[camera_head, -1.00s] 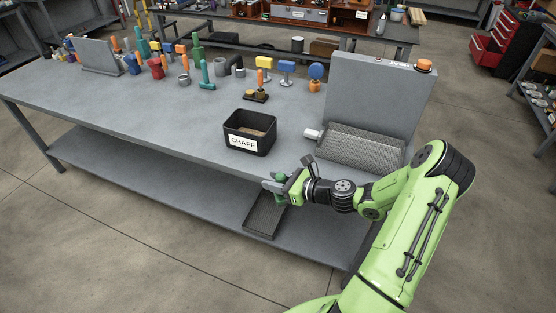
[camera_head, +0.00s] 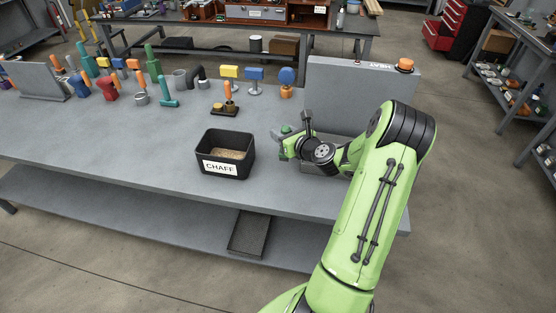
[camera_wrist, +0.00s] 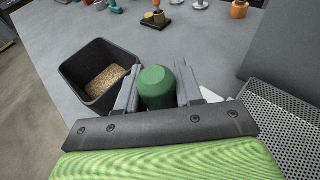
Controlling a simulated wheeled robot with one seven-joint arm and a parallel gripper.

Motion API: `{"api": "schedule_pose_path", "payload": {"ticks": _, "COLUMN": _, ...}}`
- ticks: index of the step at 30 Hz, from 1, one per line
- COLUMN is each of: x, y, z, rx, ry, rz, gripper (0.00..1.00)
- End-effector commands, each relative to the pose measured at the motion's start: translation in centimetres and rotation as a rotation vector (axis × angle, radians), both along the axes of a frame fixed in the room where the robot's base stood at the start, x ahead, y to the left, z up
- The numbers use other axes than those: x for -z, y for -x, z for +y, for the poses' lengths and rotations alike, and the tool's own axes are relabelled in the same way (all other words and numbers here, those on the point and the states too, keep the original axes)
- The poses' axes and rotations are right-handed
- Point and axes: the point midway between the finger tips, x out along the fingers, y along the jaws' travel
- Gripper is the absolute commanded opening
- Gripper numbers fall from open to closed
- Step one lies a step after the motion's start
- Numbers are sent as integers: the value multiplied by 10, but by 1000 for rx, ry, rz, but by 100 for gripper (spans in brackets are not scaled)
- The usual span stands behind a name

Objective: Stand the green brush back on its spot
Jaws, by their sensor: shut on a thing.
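My gripper (camera_wrist: 158,98) is shut on the green brush, whose rounded green end (camera_wrist: 157,84) shows between the two fingers in the wrist view. The rest of the brush is hidden below. In the head view my gripper (camera_head: 284,143) is above the bench, right of the chaff bin, and a bit of green (camera_head: 286,129) shows at its fingers. I cannot tell which place on the bench is the brush's spot.
The black chaff bin (camera_head: 206,168) stands left of my gripper. The grey machine (camera_head: 335,95) and its perforated tray (camera_wrist: 283,110) are to the right. Several coloured tools stand behind, including an orange-handled one on a dark base (camera_head: 224,110). Bare bench (camera_head: 130,140) lies left of the bin.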

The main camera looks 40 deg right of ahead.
Motion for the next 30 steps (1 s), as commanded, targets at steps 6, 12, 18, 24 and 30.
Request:
{"api": "schedule_pose_path", "payload": {"ticks": 6, "x": 45, "y": 0, "z": 1, "rx": -2, "ry": -3, "rz": -1, "gripper": 0}}
{"api": "schedule_pose_path", "payload": {"ticks": 12, "x": 78, "y": 0, "z": 1, "rx": -3, "ry": -4, "rz": 0, "gripper": 0}}
{"api": "schedule_pose_path", "payload": {"ticks": 18, "x": 77, "y": 0, "z": 1, "rx": -4, "ry": 0, "rz": -1, "gripper": 0}}
{"api": "schedule_pose_path", "payload": {"ticks": 24, "x": 80, "y": 0, "z": 1, "rx": -4, "ry": 0, "rz": 0, "gripper": 45}}
{"api": "schedule_pose_path", "payload": {"ticks": 30, "x": 80, "y": 0, "z": 1, "rx": -4, "ry": 0, "rz": 0, "gripper": 61}}
